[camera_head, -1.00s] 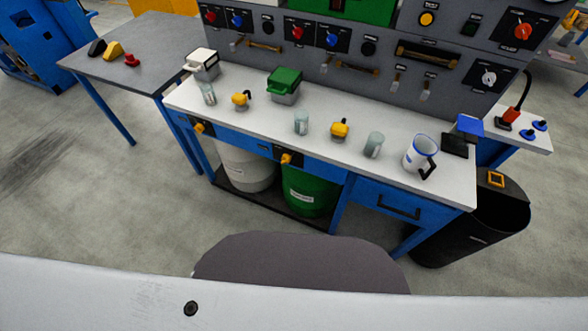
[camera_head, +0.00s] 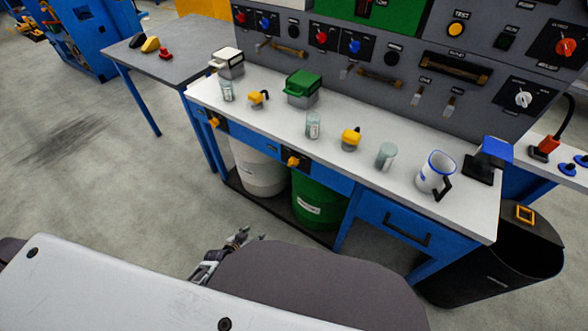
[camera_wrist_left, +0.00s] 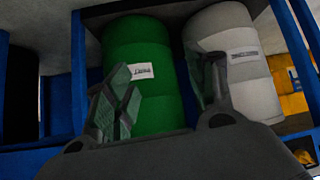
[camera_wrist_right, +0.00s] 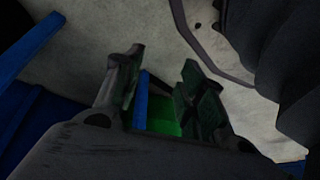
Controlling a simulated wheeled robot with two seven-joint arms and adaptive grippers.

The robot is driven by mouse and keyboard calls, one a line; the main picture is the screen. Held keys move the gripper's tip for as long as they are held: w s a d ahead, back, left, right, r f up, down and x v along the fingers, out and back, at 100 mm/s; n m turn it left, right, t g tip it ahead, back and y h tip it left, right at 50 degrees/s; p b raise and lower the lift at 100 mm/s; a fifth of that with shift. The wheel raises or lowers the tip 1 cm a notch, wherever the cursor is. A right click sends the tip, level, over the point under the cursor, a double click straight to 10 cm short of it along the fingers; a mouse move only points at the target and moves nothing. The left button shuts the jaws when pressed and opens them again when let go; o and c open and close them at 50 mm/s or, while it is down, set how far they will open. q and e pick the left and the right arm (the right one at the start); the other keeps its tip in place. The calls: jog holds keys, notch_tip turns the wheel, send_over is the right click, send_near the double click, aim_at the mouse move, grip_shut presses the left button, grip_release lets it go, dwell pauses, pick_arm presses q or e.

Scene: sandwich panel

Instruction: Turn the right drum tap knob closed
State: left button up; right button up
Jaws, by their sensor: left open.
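Two yellow tap knobs sit on the bench's blue front rail in the head view. The right one (camera_head: 294,161) is above the green drum (camera_head: 314,200), and the left one (camera_head: 214,122) is above the white drum (camera_head: 258,168). My left gripper (camera_head: 228,252) is below and left of the green drum in the picture, apart from the knobs. In the left wrist view its fingers (camera_wrist_left: 165,95) are spread and empty, with the green drum (camera_wrist_left: 143,65) and white drum (camera_wrist_left: 235,60) beyond. My right gripper (camera_wrist_right: 160,92) shows only in its wrist view, fingers apart and empty.
The white bench top (camera_head: 330,172) holds glass jars, yellow-topped items, a green-lidded box (camera_head: 302,90) and a white mug (camera_head: 435,173). A drawer (camera_head: 405,228) is at the bench's right. A black bin (camera_head: 500,255) stands beyond. Floor is clear at left.

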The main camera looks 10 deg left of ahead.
pick_arm(q)
jog(key=m+t+h+b, duration=0.3)
jog(key=t+b, duration=0.5)
jog(key=b, duration=1.1)
send_near(293, 163)
jog(key=s+a+f+n+h, duration=0.1)
jog(key=s+a+f, duration=0.2)
jog(key=shift+s+r, duration=0.2)
jog(key=shift+r, duration=0.3)
pick_arm(e)
jog(key=w+a+r+t+y, duration=0.2)
jog(key=w+a+r, duration=0.1)
jog(key=w+r, duration=0.3)
jog(key=shift+w+a+r, duration=0.3)
jog(key=shift+w+r, duration=0.05)
jog(key=shift+r, duration=0.05)
pick_arm(q)
jog(key=shift+w, duration=0.15)
jog(key=shift+x, duration=6.7)
pick_arm(e)
jog(key=shift+a+f+t, duration=0.1)
jog(key=shift+f+t, duration=0.2)
jog(key=shift+f, duration=0.1)
pick_arm(q)
jog(key=shift+d+f, duration=0.15)
pick_arm(e)
jog(key=shift+s, duration=0.1)
